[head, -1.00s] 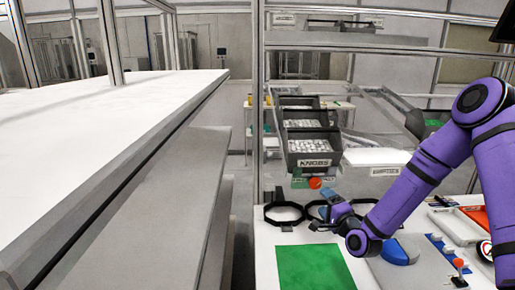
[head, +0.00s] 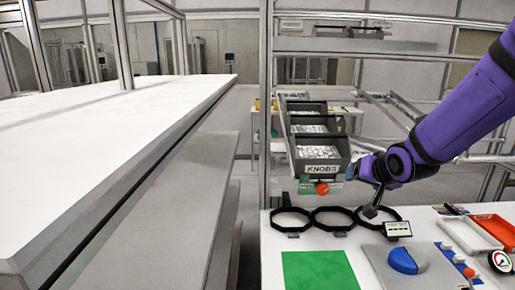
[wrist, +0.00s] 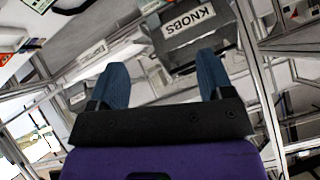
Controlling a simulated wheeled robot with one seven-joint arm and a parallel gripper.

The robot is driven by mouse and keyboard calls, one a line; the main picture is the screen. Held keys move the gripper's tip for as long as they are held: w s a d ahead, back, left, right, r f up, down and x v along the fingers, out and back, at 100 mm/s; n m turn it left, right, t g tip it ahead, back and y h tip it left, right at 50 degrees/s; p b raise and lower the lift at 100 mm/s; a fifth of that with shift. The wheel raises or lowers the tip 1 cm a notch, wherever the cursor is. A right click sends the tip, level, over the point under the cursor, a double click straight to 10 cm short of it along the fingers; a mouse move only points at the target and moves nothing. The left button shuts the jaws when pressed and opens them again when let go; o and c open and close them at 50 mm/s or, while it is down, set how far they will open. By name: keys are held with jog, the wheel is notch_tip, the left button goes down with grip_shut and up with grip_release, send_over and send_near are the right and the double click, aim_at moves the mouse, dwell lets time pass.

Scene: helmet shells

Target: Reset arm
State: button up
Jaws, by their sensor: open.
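My purple arm reaches in from the right in the head view, and my gripper (head: 352,172) is up in front of the dark bins, beside the bin labelled KNOBS (head: 321,169). In the wrist view my gripper (wrist: 160,75) shows two blue fingers wide apart with nothing between them. The KNOBS bin (wrist: 190,38) is ahead of the fingers there. No helmet shell can be made out in my gripper.
Black rings (head: 332,218) stand in a row on the white table. A green mat (head: 318,272), a blue dome (head: 405,260) on a grey plate, and a red tray (head: 492,228) are also on it. A long white counter (head: 120,150) fills the left.

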jog(key=s+d+r+n+g, duration=0.1)
jog(key=s+r, duration=0.2)
jog(key=s, duration=0.6)
jog(key=s+r+n+g, duration=0.1)
jog(key=s+r, duration=0.3)
jog(key=s, duration=0.6)
jog(key=s+d+r+n+g+h, duration=0.1)
jog(key=s+r+g, duration=0.2)
jog(key=s, duration=0.7)
jog(key=shift+s+d+r, duration=0.2)
jog(key=shift+d+r, duration=0.1)
jog(key=shift+r, duration=0.1)
